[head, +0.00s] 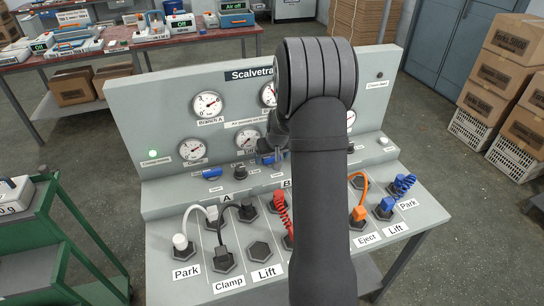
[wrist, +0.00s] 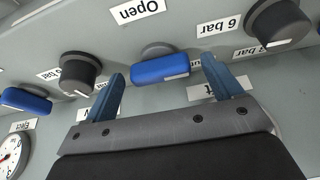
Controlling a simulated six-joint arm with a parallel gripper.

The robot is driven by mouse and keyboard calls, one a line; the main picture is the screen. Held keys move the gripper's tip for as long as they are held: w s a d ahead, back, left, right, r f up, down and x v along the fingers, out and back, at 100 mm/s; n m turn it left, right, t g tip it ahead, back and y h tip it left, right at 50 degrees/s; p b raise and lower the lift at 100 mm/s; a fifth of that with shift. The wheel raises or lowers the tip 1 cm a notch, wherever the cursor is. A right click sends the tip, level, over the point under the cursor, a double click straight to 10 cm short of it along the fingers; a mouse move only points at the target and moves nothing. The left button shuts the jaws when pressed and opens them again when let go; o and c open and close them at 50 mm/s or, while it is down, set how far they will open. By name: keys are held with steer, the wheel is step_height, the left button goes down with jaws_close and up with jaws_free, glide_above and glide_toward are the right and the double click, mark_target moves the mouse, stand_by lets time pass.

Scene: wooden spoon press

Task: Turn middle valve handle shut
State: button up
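The middle valve handle is a blue bar lying crosswise in the wrist view (wrist: 160,68), below a tag reading "Open". In the head view it shows as a small blue piece (head: 268,159) at the foot of the gauge panel, partly hidden by my arm. My gripper (wrist: 163,71) is open, with one blue-grey finger at each end of the handle and a small gap on both sides. In the head view my arm hides most of the gripper. Another blue handle (wrist: 25,100) is at the left of the wrist view, and one (head: 212,173) is left of my gripper in the head view.
Dark round knobs flank the handle, one on the left (wrist: 80,72) and one on the right (wrist: 277,22). Gauges (head: 207,104) line the upright panel. Plugs and cables, including a red coiled one (head: 283,212), stand on the sloped front.

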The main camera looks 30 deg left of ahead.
steer(key=v, duration=1.7)
steer(key=shift+d+r, duration=0.15)
steer(key=shift+d, duration=0.05)
steer(key=x, duration=1.7)
steer(key=shift+a, duration=0.2)
